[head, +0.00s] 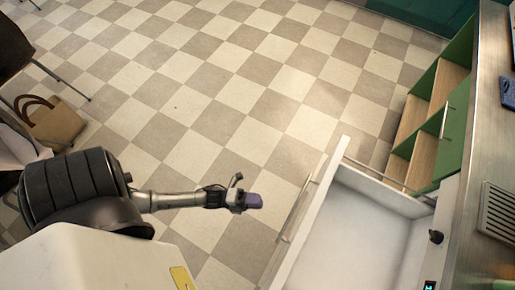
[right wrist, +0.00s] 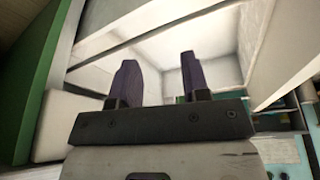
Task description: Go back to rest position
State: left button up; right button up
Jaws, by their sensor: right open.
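My left gripper (head: 250,200) reaches out from the left in the head view, over the checkered floor. Its purple finger end points right, toward the open white drawer, and is apart from it. The fingers overlap from this angle, so I cannot tell whether they are open. My right gripper (right wrist: 157,62) shows in the right wrist view with its two purple fingers apart and nothing between them. White panels, which look like a drawer or cabinet interior, lie beyond the fingers. The right gripper is not visible in the head view.
An open white drawer (head: 340,225) with a metal handle stands at lower right. Green cabinetry with open wooden shelves (head: 428,105) and a metal counter (head: 478,160) line the right side. A tan bag (head: 52,125) sits at left. The middle floor is clear.

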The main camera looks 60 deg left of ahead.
dwell(0.5)
pick_arm(q)
jog(key=w+a+f+n+g+y, duration=0.2)
jog(key=a+f+n+g+y, duration=0.35)
jog(key=f+n+y, duration=0.5)
jog(key=s+d+r+n+g+y+p, duration=0.1)
jog(key=s+d+r+n+g+p, duration=0.2)
jog(key=r, duration=0.8)
jog(key=s+r+n+g+p, duration=0.1)
jog(key=s+r+n+p, duration=0.3)
jog(key=r, duration=0.7)
jog(key=s+d+r+n+g+y+p, duration=0.15)
jog(key=r+n+p, duration=0.4)
jog(key=r, duration=0.55)
notch_tip(320, 180, up, 35)
jog(key=p, duration=3.4)
jog(key=shift+w+g+p, duration=0.15)
jog(key=shift+g+p, duration=0.15)
jog(key=shift+g, duration=0.1)
